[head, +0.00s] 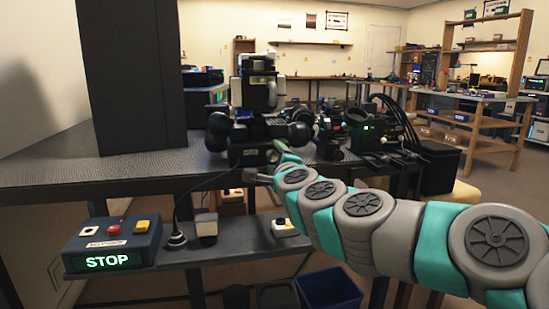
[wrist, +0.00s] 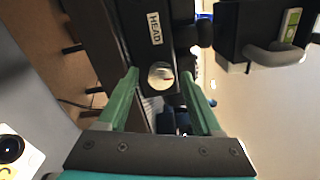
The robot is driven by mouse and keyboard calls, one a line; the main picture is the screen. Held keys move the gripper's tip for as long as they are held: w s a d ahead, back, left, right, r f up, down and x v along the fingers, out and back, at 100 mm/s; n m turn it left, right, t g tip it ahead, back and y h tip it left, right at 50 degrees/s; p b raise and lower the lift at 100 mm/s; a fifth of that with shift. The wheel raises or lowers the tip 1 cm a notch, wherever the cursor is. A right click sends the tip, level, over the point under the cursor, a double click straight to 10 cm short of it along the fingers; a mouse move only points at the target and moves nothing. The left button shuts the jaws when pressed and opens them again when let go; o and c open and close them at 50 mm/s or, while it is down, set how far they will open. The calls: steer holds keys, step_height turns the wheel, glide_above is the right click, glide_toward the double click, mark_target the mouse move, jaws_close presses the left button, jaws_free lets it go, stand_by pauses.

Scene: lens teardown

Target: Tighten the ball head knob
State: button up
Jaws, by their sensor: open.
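The ball head knob (wrist: 161,75) is a round silver knob with a dark mark, on a dark block labelled HEAD (wrist: 153,28) in the wrist view. My gripper (wrist: 160,77) is open, and its two green fingers stand left and right of the knob in the picture. A gap shows on each side; I cannot tell how far the tips reach along it. In the head view, the dark labelled block (head: 246,156) stands at the table's front edge, and my gripper (head: 284,153) is at its right side. The knob is not clear there.
The dark table (head: 60,171) carries a tall black panel (head: 130,75) at left, a white-and-grey device (head: 258,92) behind the block, and a dark box with cables (head: 372,130) at right. A blue STOP box (head: 112,243) sits lower left. A blue bin (head: 330,290) stands below.

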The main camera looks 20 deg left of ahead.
steer(key=v, duration=0.7)
stand_by(0.4)
